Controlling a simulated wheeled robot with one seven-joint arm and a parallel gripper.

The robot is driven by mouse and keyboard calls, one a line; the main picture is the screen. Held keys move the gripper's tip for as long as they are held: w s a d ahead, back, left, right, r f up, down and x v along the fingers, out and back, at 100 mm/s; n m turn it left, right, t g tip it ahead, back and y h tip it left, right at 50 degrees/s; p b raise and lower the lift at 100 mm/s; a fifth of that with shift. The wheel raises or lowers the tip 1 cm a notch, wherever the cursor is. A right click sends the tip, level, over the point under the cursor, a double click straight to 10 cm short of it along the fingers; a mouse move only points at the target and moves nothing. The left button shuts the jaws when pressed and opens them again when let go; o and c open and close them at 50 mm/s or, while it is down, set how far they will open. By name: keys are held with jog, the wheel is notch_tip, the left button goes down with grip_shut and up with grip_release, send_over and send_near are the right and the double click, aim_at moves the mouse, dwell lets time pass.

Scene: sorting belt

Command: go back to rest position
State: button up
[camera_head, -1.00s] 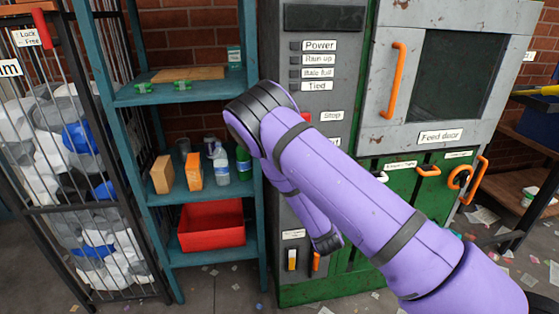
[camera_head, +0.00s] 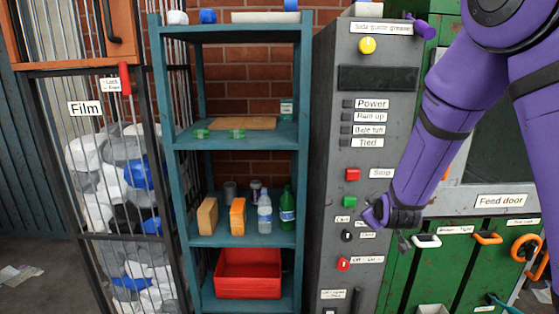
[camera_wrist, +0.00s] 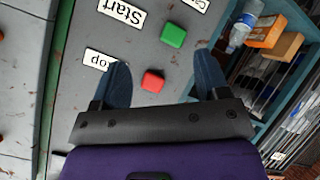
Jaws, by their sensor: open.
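My purple arm comes down from the top right in the head view. My gripper (camera_head: 373,214) is in front of the grey control panel (camera_head: 330,130), near its lower buttons. In the wrist view my gripper (camera_wrist: 163,70) has its two dark blue fingers spread wide with nothing between them but a view of the panel. The same red button (camera_head: 352,174) and green button (camera_head: 349,202) show in the head view. I cannot tell the exact gap to the panel.
A teal shelf (camera_head: 180,135) stands left of the panel, with bottles, boxes and a red bin (camera_head: 247,274). A film cage (camera_head: 75,220) full of bags is farther left. A green machine with a feed door (camera_head: 500,201) and orange handles is at right, partly behind my arm.

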jog(key=s+r+m+g+y, duration=0.1)
jog(key=s+r+m+g, duration=0.1)
jog(key=s+r, duration=0.5)
jog(key=s+d+r+m+g, duration=0.1)
jog(key=s+r, duration=0.3)
jog(key=s, duration=0.5)
jog(key=s+d+r+m+g, duration=0.1)
jog(key=s+r, duration=0.3)
jog(key=s, duration=0.6)
jog(key=s+d+r+m+g, duration=0.2)
jog(key=s+r, duration=0.3)
jog(key=s, duration=0.5)
jog(key=shift+s+m, duration=0.2)
jog(key=shift+m, duration=0.1)
